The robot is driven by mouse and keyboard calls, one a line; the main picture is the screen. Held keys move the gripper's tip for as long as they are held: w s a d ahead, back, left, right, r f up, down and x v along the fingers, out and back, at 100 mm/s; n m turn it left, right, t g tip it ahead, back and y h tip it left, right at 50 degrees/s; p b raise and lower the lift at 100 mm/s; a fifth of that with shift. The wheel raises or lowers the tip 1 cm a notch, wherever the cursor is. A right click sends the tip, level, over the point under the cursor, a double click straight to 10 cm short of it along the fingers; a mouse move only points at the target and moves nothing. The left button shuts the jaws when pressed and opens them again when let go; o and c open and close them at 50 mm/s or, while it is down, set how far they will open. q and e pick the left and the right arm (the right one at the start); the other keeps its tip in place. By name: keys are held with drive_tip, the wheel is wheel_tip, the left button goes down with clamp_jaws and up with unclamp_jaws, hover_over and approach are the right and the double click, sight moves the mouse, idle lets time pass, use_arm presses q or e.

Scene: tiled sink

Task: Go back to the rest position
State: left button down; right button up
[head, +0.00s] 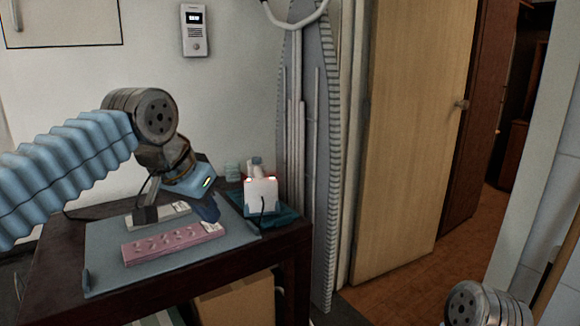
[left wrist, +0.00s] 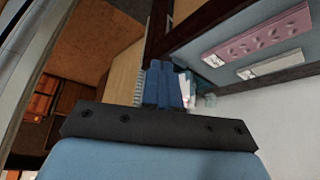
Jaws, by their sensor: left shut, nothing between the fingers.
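My left gripper (head: 207,207) hangs above the right part of a grey-blue tray on the dark table. Its blue fingers are closed together, with nothing between them, and they also show in the left wrist view (left wrist: 165,86). My left arm reaches in from the left in a light-blue ribbed sleeve. My right gripper is not in view; only a rounded grey joint of my right arm shows at the bottom right of the head view.
The tray (head: 105,262) holds a pink power strip (head: 172,244) and a white one (head: 172,212). A white device (head: 261,195) stands on the table's right corner. An ironing board (head: 322,150) leans behind it. A wooden door (head: 412,140) and open floor lie to the right.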

use_arm(q)
drive_tip(key=w+d+f+g, duration=0.1)
drive_tip(key=w+d+f, duration=0.15)
drive_tip(key=f, duration=0.65)
drive_tip(key=w+d+f, duration=0.1)
drive_tip(key=w+f, duration=0.3)
drive_tip(key=f, duration=0.4)
drive_tip(key=s+d+f+n+g+h, duration=0.1)
drive_tip(key=s+f, duration=0.1)
drive_tip(key=f, duration=1)
drive_tip(key=s+d+f+n+g+h, duration=0.1)
drive_tip(key=s+f, duration=0.1)
drive_tip(key=f, duration=1)
drive_tip(key=s+a+f+n+g, duration=0.1)
drive_tip(key=s+f+n, duration=0.3)
drive_tip(key=s+f, duration=1.5)
drive_tip(key=shift+s+a+n+g, duration=0.3)
drive_tip(key=shift+s+a+n, duration=0.1)
drive_tip(key=shift+s, duration=0.35)
